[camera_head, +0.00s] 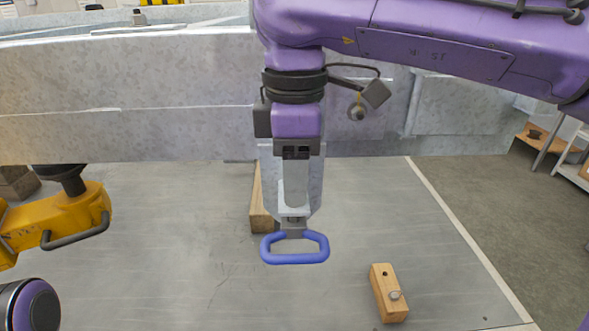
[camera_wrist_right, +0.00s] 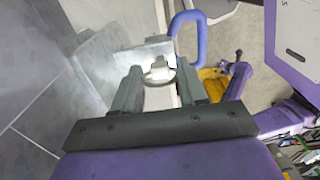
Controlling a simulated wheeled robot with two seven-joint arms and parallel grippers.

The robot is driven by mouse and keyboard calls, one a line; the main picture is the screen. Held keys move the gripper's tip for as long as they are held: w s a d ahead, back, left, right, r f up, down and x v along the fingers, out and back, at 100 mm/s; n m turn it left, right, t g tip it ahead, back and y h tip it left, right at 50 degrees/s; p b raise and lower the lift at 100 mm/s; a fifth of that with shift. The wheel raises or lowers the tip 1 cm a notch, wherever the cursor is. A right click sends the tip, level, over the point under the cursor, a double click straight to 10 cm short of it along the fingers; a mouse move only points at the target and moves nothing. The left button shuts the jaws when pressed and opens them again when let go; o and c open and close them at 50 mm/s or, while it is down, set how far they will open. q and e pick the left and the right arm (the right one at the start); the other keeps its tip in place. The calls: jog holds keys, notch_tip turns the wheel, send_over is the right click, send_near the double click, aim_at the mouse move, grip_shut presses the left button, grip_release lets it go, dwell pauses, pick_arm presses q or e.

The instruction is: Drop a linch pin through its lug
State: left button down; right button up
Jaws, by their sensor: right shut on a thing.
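My right gripper (camera_head: 294,205) hangs pointing down in the middle of the head view. In the right wrist view (camera_wrist_right: 160,82) its fingers are shut on a small pale metal piece with a curved ring, seemingly the linch pin (camera_wrist_right: 158,72). A blue loop handle (camera_head: 295,259) shows just below the fingers. It also shows beyond the fingertips in the wrist view (camera_wrist_right: 187,38), beside a grey metal block. The lug and its hole are not clearly visible, and I cannot tell whether the pin touches them. My left gripper is not in view.
A wooden block (camera_head: 384,280) with a dark hole and a silver round piece lies on the grey surface (camera_head: 180,270) at right. A wooden wedge (camera_head: 260,212) stands behind the gripper. A long galvanized beam (camera_head: 120,90) crosses behind. A yellow part with a grey handle (camera_head: 60,225) is at left.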

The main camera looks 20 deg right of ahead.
jog(key=shift+f, duration=0.55)
jog(key=o, duration=1.2)
notch_tip(320, 180, up, 11)
jog(key=p, duration=0.3)
jog(key=shift+f, duration=0.15)
jog(key=shift+s+f, duration=0.1)
